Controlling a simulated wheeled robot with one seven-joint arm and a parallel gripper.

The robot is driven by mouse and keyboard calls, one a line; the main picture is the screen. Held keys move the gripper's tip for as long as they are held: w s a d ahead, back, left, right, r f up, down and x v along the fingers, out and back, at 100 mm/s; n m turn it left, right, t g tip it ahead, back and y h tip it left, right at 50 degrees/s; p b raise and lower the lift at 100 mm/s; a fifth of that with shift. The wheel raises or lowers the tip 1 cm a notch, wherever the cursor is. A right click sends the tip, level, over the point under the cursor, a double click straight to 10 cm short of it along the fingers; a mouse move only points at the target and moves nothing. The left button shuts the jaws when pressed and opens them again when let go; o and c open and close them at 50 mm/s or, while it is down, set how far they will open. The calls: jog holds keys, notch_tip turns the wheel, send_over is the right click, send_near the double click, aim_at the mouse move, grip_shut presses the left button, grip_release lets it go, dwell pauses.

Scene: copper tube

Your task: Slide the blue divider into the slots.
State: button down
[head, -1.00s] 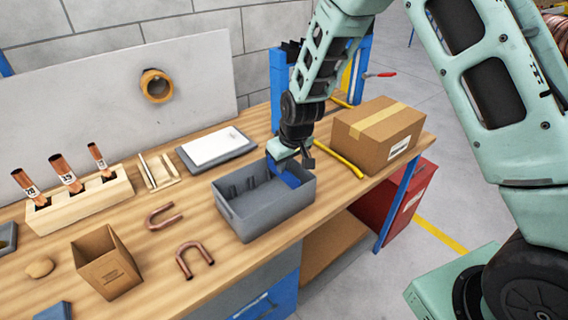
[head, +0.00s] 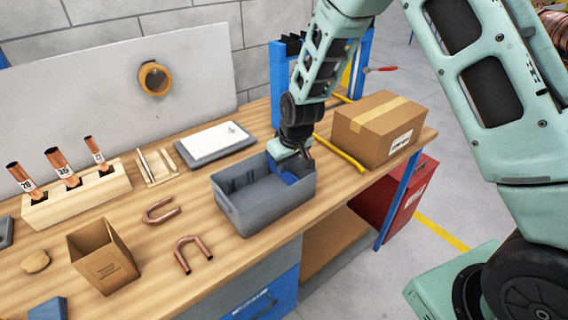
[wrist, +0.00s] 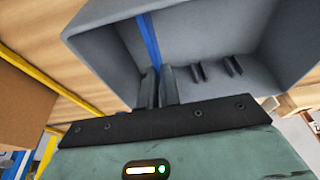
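The grey bin (head: 262,213) stands on the workbench, with its inside facing up. My gripper (head: 298,160) reaches down into its right part from above. It is shut on the blue divider (head: 286,176), whose visible part is inside the bin. In the wrist view, the divider (wrist: 149,38) shows as a thin blue strip running up from between the fingertips (wrist: 158,82). Dark slot ribs (wrist: 215,69) stand on the bin wall to the right of the fingers. Whether the divider's edges sit between a pair of ribs is hidden.
A cardboard box (head: 379,130) stands right of the bin, with a yellow bar (head: 341,154) between them. Copper U-bends (head: 191,254), an open carton (head: 104,258) and a wooden block with copper tubes (head: 78,195) are to the left. A grey-white tablet (head: 214,142) lies behind.

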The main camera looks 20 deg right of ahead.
jog(key=shift+f+b, duration=1.2)
jog(key=shift+f, duration=0.45)
jog(key=c, duration=1.5)
grip_release()
jog(key=shift+c, duration=0.2)
jog(key=shift+r, duration=0.1)
jog(key=b+v, duration=0.2)
jog(key=v, duration=1.5)
jog(key=shift+b, duration=0.3)
jog(key=shift+s+r, duration=0.1)
jog(key=s+a+n+g, duration=0.1)
jog(key=s+a, duration=0.1)
jog(key=s, duration=0.7)
jog(key=s+a+f+n+g, duration=0.1)
jog(key=s+a, duration=0.2)
jog(key=s, duration=0.6)
jog(key=s+a+f+n+g, duration=0.1)
jog(key=s+a+n, duration=0.1)
jog(key=s, duration=0.8)
jog(key=shift+a, duration=0.5)
